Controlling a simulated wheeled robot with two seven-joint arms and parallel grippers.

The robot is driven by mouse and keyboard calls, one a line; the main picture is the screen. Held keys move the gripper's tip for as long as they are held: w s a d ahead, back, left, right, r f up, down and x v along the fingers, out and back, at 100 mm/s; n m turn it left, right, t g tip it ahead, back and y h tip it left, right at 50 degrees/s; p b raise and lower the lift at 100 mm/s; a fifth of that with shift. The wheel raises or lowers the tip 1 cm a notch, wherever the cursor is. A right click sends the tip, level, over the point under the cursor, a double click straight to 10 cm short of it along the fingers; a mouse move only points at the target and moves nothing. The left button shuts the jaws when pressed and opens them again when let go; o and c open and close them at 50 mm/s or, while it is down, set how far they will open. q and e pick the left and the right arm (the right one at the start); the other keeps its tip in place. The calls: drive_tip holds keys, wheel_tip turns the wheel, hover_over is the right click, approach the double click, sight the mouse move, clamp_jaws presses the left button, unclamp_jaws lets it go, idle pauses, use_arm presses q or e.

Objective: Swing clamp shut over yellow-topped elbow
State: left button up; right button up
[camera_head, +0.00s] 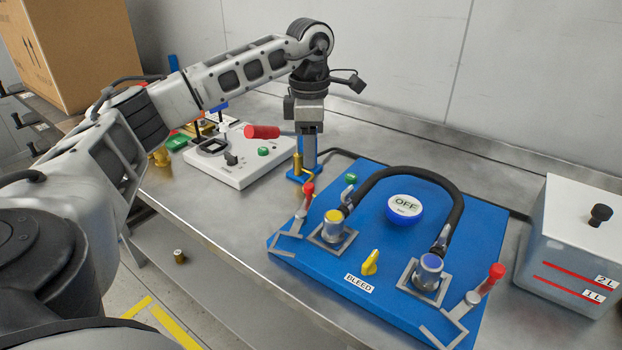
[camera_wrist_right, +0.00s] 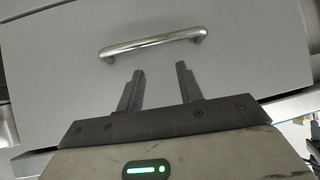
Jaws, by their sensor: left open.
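The yellow-topped elbow (camera_head: 334,217) sits at the left of the blue plate (camera_head: 395,293), on one end of a black hose (camera_head: 408,172). Its clamp has a red-tipped handle (camera_head: 308,189) and a grey frame (camera_head: 286,243), which stands out to the left of the elbow, not over it. A blue-topped elbow (camera_head: 430,264) holds the other hose end. Its red-handled clamp (camera_head: 493,276) is swung out to the right. My left gripper (camera_head: 308,128) hangs behind and above the yellow-topped elbow, apart from the clamp; its fingertips are hard to make out. My right gripper (camera_wrist_right: 160,78) is open and empty.
A blue stand (camera_head: 309,152) is just below my left gripper. A white panel (camera_head: 236,163) with a red part lies to the left. A round OFF button (camera_head: 405,208) and yellow BLEED knob (camera_head: 370,262) are on the plate. A tank (camera_head: 572,245) stands right. A drawer handle (camera_wrist_right: 152,43) faces my right gripper.

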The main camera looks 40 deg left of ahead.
sight(310, 185)
use_arm(q)
wheel_tip(310, 185, down, 8)
drive_tip(key=shift+r, duration=0.1)
clamp_jaws()
